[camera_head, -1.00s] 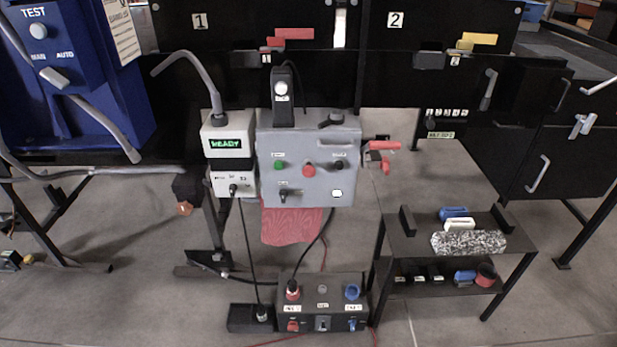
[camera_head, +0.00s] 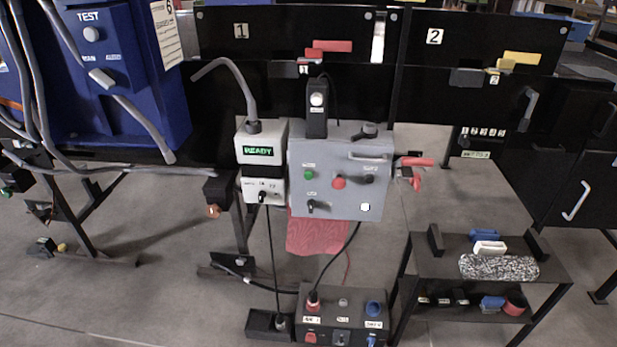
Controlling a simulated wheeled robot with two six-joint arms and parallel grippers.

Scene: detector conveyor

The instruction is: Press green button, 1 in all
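Black knobs sit at the box's right and lower left. Another green button (camera_head: 7,192) shows at the far left edge, low beside the blue machine. Neither of my grippers is in the head view. Nothing covers the green button on the grey box.
A white box with a lit READY display (camera_head: 258,151) stands left of the control box. A blue TEST machine (camera_head: 110,90) is at the left. A black low table (camera_head: 440,268) stands at the right.

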